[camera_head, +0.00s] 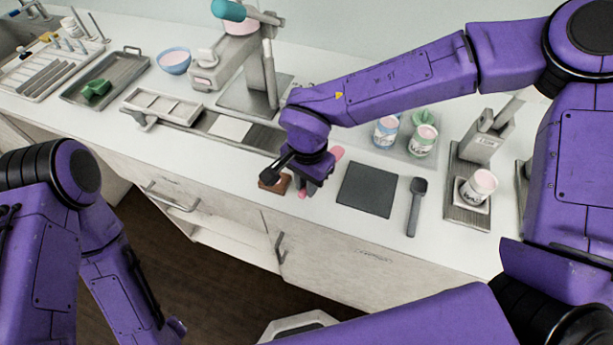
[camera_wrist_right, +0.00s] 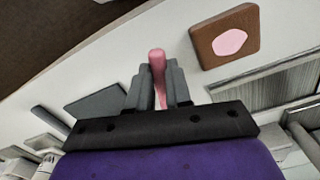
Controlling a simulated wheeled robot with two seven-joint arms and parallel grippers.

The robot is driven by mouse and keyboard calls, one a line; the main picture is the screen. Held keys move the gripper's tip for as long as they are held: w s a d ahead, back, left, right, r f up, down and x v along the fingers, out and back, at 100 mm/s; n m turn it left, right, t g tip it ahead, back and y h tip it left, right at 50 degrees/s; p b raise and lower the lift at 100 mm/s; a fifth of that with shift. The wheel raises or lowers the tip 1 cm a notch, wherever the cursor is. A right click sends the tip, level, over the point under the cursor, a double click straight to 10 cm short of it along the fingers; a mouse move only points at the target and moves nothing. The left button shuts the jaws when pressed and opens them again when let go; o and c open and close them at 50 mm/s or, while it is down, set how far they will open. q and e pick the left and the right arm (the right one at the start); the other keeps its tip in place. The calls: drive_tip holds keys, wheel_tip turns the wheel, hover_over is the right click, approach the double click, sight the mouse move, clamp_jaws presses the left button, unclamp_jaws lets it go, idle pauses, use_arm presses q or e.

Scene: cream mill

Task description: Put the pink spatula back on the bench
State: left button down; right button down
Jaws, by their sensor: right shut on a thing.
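The pink spatula (camera_head: 337,152) shows on both sides of my right gripper (camera_head: 303,186) in the head view, with its middle hidden by the gripper. In the right wrist view, the pink handle (camera_wrist_right: 157,62) stands between the two grey fingers of my right gripper (camera_wrist_right: 157,88), which are shut on it. The gripper is over the front part of the white bench (camera_head: 225,165). I cannot tell whether the spatula touches the bench top. My left arm is at the lower left, but its gripper does not show.
A brown block (camera_wrist_right: 208,50) with a pink disc lies beside the gripper; the head view shows it partly hidden (camera_head: 268,183). A dark square mat (camera_head: 367,190) and a dark scoop (camera_head: 416,205) lie to the right. Labelled tubs (camera_head: 386,131) stand behind. Bare bench surrounds the mat.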

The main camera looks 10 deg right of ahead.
drive_tip(key=shift+s+r, duration=0.15)
drive_tip(key=shift+s, duration=0.15)
drive_tip(key=shift+w+f, duration=0.65)
drive_tip(key=shift+f, duration=0.05)
drive_tip(key=c, duration=1)
unclamp_jaws()
drive_tip(key=shift+o, duration=0.2)
drive_tip(key=shift+r, duration=0.1)
